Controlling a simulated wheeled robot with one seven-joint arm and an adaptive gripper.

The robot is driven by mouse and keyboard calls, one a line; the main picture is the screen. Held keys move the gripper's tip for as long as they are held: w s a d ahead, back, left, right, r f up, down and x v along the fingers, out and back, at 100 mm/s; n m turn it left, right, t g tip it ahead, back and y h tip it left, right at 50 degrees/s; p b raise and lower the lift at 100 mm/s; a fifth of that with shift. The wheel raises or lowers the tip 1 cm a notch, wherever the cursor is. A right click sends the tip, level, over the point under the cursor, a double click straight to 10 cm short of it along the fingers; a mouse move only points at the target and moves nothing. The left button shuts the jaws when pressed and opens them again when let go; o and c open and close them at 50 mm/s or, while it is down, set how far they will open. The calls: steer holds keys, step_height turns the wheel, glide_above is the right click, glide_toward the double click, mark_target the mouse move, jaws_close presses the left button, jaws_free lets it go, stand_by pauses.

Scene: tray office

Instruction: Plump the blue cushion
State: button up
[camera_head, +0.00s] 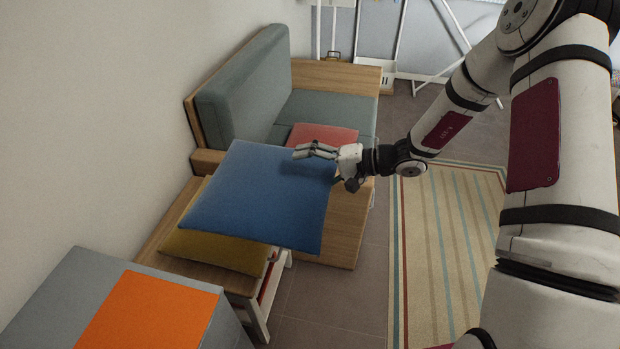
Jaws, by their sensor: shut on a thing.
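The blue cushion (255,200) is a large square, nearly flat and slightly tilted. It is above a yellow cushion (215,251) at the near end of the wooden sofa. My gripper (312,151) is at its far right corner, shut on the cushion's edge. Its pale fingers show over the top face; what is under the cushion there is hidden.
The grey sofa (242,92) with a wooden frame stands along the left wall, a red cushion (335,133) on its seat. A grey block (72,290) with an orange square (150,312) is at the front left. A striped rug (450,230) lies on the right.

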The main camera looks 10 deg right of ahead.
steer(key=shift+r, duration=0.6)
step_height(320, 180, down, 9)
steer(key=b, duration=0.6)
step_height(320, 180, up, 9)
steer(key=p, duration=0.5)
step_height(320, 180, down, 9)
steer(key=b, duration=0.7)
step_height(320, 180, up, 9)
steer(key=p, duration=0.5)
step_height(320, 180, down, 9)
steer(key=b, duration=0.7)
